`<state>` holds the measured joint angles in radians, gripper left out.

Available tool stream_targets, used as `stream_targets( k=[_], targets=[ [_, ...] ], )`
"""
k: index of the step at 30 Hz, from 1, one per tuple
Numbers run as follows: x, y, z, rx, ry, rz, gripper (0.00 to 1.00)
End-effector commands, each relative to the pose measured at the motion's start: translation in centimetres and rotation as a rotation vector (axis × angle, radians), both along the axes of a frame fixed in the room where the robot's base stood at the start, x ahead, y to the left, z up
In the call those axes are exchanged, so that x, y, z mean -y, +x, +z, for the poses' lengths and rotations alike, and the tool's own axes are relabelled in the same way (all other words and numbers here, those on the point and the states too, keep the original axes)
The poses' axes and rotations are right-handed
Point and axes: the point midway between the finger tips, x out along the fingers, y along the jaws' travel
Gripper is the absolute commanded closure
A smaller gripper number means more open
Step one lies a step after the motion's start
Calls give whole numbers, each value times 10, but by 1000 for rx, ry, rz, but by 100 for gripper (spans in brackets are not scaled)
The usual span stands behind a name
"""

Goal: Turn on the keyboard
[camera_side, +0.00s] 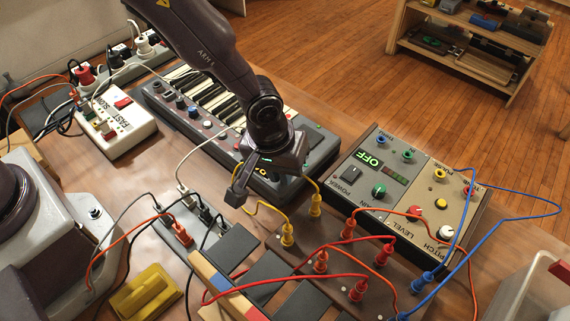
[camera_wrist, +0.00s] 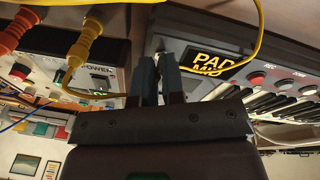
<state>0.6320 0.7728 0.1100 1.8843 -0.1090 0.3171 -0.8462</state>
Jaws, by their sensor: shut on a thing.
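The keyboard (camera_side: 178,122) lies behind my gripper, with black and white keys, knobs and buttons. It also shows in the wrist view (camera_wrist: 217,42), where its lit screen (camera_wrist: 212,63) reads PAD MID. My gripper (camera_side: 238,193) hangs over the keyboard's near right end, and its fingers also show in the wrist view (camera_wrist: 157,62). They look close together, with a yellow cable (camera_wrist: 215,83) running to them from both sides, and appear shut on it. Both yellow plugs (camera_side: 287,235) (camera_side: 315,206) stand in the brown patch panel. My arm hides part of the keyboard.
A grey-and-tan box (camera_side: 368,215) at right has a POWER switch (camera_side: 351,174) and a green OFF display (camera_side: 370,159). A white FAST/SLOW box (camera_side: 125,128) with a red switch is at left. Red, blue and black cables crowd the front. A power strip (camera_side: 162,52) is behind.

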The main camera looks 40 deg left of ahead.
Motion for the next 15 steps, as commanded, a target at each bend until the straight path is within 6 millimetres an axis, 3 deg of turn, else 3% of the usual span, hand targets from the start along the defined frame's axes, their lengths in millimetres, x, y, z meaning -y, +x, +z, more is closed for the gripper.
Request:
stream_targets(
  k=[15],
  targets=[
    [1,-8,-2,263,-1,1,100]
  ],
)
